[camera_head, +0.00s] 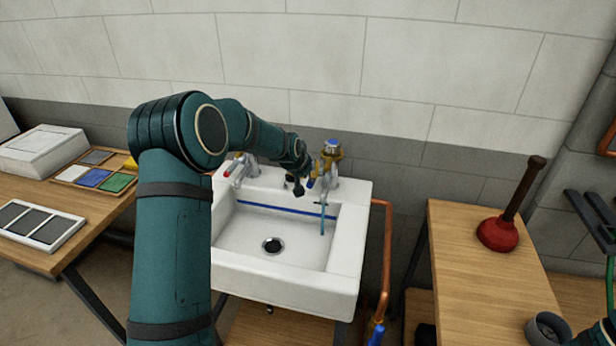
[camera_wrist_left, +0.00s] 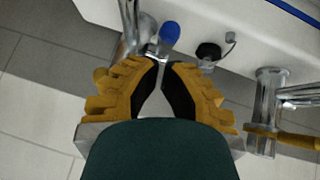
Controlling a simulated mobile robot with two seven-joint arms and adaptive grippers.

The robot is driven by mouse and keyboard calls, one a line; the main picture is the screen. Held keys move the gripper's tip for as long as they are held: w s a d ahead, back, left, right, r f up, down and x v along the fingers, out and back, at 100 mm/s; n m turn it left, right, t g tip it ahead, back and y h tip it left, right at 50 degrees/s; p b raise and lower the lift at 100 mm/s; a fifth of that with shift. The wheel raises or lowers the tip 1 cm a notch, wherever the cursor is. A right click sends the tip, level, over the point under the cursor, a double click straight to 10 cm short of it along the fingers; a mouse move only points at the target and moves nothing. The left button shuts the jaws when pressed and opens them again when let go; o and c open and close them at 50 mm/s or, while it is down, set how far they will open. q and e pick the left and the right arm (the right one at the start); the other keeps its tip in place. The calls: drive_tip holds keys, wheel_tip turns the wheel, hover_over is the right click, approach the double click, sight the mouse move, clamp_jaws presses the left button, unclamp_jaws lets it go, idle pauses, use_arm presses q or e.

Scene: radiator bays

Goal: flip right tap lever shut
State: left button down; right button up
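The right tap (camera_head: 331,170) stands at the back right of the white sink (camera_head: 345,250), with a blue-topped yellow piece above it. Its blue lever end (camera_wrist_left: 170,32) shows just beyond my fingertips in the left wrist view. A thin blue streak (camera_head: 322,220), like running water, hangs below the spout. My left gripper (camera_head: 299,184) is beside the tap on its left. In the wrist view the gripper (camera_wrist_left: 161,66) has its dark fingertips drawn nearly together, with nothing clearly held; contact with the lever cannot be told.
A black stopper (camera_wrist_left: 208,50) lies between the taps. A copper pipe (camera_head: 386,260) runs down right of the sink. A plunger (camera_head: 498,233) stands on the right bench (camera_head: 465,265); a left bench holds trays.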

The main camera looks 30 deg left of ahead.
use_arm(q)
drive_tip(key=s+f+v, duration=0.1)
drive_tip(key=v, duration=0.9)
drive_tip(key=shift+s+p, duration=0.25)
drive_tip(key=shift+p, duration=0.05)
use_arm(e)
drive_tip(key=shift+s+r, duration=0.2)
drive_tip(key=shift+r, duration=0.5)
